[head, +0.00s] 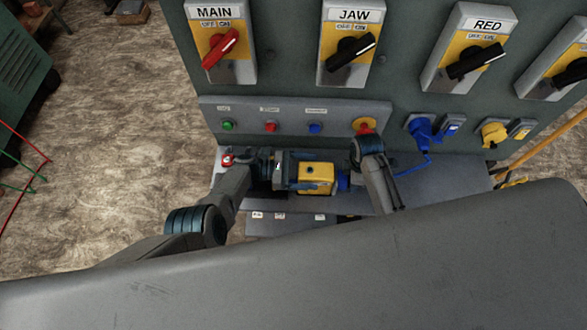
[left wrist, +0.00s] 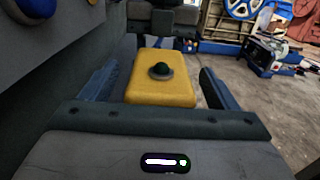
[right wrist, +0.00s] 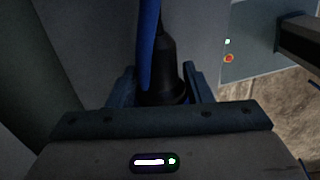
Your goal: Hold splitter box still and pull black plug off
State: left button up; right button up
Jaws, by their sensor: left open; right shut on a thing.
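The splitter box (head: 316,174) is yellow with a dark button on top and sits on the grey shelf (head: 446,187) below the panel. In the left wrist view the box (left wrist: 160,92) lies between the fingers of my left gripper (left wrist: 158,85), which is open, with gaps on both sides. A blue socket (head: 343,181) shows at the box's right end. My right gripper (right wrist: 160,85) is shut on the black plug (right wrist: 160,72), with a blue cable (right wrist: 148,35) passing over it. The plug's front end is hidden in the right wrist view.
The grey panel behind carries a red MAIN switch (head: 221,47), black switches, and a row of small buttons. A blue plug (head: 424,131) and a yellow one (head: 494,133) sit in the panel at right. A red button (head: 228,160) is close to my left arm.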

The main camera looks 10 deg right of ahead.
pick_arm(q)
jog(key=shift+s+d, duration=0.1)
jog(key=shift+d, duration=0.45)
jog(key=c, duration=1.5)
pick_arm(e)
jog(key=shift+s+d, duration=0.1)
jog(key=shift+d, duration=0.3)
jog(key=shift+s+d, duration=0.25)
jog(key=shift+d, duration=1)
pick_arm(q)
jog(key=o, duration=1.5)
